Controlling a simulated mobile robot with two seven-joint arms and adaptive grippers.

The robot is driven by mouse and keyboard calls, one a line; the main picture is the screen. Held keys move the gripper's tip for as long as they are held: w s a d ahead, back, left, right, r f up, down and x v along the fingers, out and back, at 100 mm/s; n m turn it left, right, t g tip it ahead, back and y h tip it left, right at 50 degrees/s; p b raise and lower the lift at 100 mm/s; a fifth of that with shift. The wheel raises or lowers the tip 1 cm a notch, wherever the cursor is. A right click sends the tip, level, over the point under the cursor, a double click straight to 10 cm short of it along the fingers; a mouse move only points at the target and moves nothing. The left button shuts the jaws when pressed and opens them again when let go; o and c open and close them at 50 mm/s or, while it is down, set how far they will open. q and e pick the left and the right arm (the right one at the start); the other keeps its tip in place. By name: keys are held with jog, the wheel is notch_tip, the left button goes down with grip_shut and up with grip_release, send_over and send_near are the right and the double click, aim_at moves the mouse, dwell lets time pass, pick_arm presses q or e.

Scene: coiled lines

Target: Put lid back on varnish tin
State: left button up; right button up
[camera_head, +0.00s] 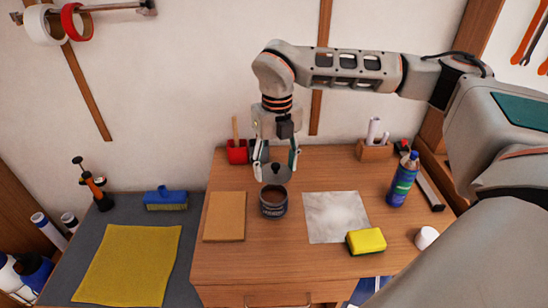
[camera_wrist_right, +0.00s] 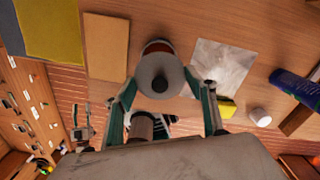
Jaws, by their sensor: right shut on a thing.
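The varnish tin (camera_head: 273,205) stands upright and open on the wooden table, dark inside, with a dark label. My right gripper (camera_head: 276,174) hangs just above and slightly behind the tin, pointing down. It is shut on the grey round lid (camera_head: 270,176), which has a dark knob on top. In the wrist view the lid (camera_wrist_right: 160,68) sits between the fingers of the right gripper (camera_wrist_right: 161,74). There it covers most of the tin (camera_wrist_right: 155,45), whose rim shows past its far edge. A gap shows between lid and tin in the head view.
A brown board (camera_head: 225,216) lies left of the tin and a grey sheet (camera_head: 335,215) right of it.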

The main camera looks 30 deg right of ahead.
aim_at(274, 174)
jog(key=shift+w+f, duration=0.35)
jog(key=shift+f, duration=1.05)
jog(key=shift+f+b, duration=0.5)
jog(key=shift+f, duration=0.35)
jog(key=shift+f+b, duration=0.45)
jog(key=shift+f, duration=0.25)
jog(key=shift+f+b, duration=0.3)
jog(key=shift+f, duration=0.2)
pick_arm(q)
jog(key=shift+w+d+r+t+h, duration=0.2)
jog(key=shift+w+d+r, duration=0.1)
jog(key=shift+w+d, duration=0.15)
jog(key=shift+w+d+r+t+h, duration=0.1)
jog(key=shift+w+d+r+t, duration=0.15)
jog(key=shift+d, duration=0.25)
jog(key=shift+a, duration=0.1)
jog(key=shift+f, duration=0.15)
jog(key=shift+r, duration=0.25)
